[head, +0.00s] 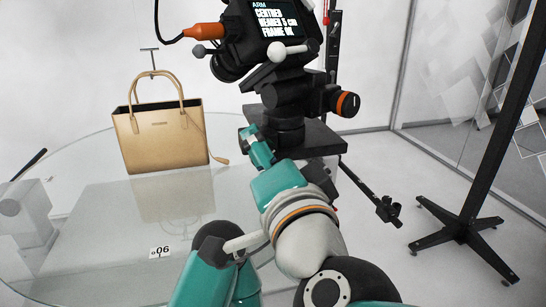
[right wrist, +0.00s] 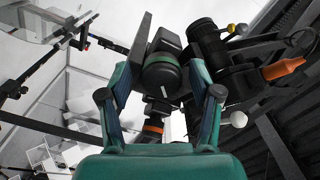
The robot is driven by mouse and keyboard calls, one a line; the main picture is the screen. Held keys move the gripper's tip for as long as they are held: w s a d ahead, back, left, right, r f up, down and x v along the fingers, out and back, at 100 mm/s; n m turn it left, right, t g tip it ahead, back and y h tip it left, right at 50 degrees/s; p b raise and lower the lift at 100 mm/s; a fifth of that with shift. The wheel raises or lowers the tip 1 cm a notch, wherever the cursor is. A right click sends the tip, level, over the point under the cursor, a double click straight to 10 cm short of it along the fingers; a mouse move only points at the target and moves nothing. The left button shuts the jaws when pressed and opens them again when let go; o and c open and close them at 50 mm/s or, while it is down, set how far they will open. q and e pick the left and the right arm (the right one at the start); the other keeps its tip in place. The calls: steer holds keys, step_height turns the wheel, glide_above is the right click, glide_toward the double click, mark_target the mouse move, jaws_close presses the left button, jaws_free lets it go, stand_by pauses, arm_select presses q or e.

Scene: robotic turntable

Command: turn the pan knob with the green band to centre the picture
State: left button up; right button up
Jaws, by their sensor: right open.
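The pan knob with the green band (right wrist: 162,72) is dark and round, with a white mark on its face. In the right wrist view it sits between the two fingers of my right gripper (right wrist: 160,78), with gaps on both sides. My right gripper (head: 259,148) is open at the base of the camera head (head: 286,95); there the knob is largely hidden behind it. The monitor (head: 276,20) on the camera carries white text, partly cut off at the top. A tan handbag (head: 162,138) stands on the glass turntable (head: 95,172). My left gripper is not in view.
Another knob, with an orange band (head: 347,103), sticks out right of the camera head; it also shows in the right wrist view (right wrist: 152,128). An orange plug with a cable (head: 203,31) is at upper left. A black stand (head: 462,222) is on the right.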

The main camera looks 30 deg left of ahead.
steer(key=shift+d, duration=0.1)
steer(key=v, duration=1.1)
steer(key=shift+s+d, duration=0.25)
steer(key=shift+s, duration=0.05)
steer(key=shift+f, duration=0.1)
